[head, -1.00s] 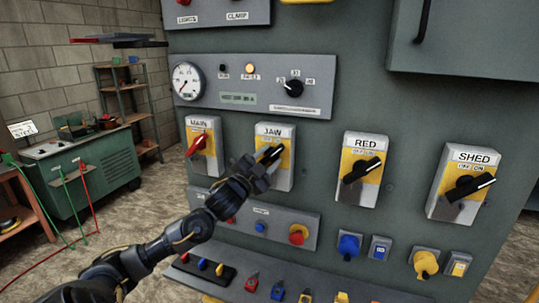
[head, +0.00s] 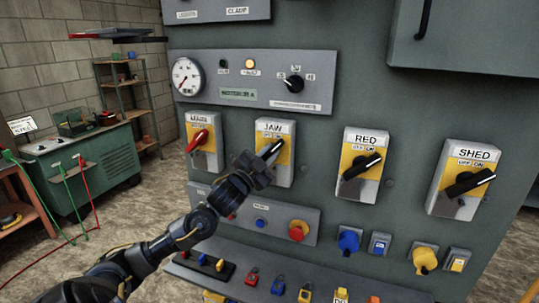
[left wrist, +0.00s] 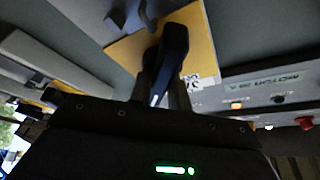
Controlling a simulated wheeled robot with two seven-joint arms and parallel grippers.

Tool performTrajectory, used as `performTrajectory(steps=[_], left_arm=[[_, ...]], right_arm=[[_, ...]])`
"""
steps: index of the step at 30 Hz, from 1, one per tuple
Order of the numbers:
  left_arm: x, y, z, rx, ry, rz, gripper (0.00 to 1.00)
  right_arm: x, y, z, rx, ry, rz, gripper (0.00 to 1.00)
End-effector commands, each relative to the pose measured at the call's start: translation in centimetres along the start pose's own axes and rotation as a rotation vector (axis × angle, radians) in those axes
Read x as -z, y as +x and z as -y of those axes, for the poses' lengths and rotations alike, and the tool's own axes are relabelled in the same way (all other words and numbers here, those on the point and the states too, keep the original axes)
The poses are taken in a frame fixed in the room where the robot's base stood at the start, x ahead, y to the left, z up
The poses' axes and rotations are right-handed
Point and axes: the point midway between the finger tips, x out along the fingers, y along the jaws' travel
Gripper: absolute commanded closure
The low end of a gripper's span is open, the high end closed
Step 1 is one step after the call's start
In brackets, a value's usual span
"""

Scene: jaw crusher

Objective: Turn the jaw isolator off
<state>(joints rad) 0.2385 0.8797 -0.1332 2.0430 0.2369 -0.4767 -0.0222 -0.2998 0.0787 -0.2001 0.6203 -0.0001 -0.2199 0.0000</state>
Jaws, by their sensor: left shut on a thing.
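The jaw isolator (head: 284,157) is a grey box with a yellow plate and a black rotary handle (head: 274,147), labelled JAW with OFF and ON marks. The handle's white-marked end points up and right, toward the ON side. My left gripper (head: 263,158) is at the isolator's front, shut on the handle and hiding its lower part. In the left wrist view the black handle (left wrist: 174,45) stands between the fingers against the yellow plate. My right gripper is not in view.
The main isolator (head: 200,141) with a red handle is close on the left. The red (head: 362,165) and shed (head: 462,180) isolators are on the right. A gauge panel (head: 255,80) is above. A red mushroom button (head: 298,230) is below.

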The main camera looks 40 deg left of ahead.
Motion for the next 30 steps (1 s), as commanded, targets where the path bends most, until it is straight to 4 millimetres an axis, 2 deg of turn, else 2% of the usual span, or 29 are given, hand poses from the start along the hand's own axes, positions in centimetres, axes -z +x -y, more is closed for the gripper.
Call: performTrajectory(steps=[14,30], left_arm=[[0.0,0.0,-0.1,0.142,-0.348,0.001,1.0],[0.0,0.0,0.1,0.339,-0.823,0.003,1.0]], right_arm=[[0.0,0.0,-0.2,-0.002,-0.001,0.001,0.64],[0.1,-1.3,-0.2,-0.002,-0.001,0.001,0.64]])
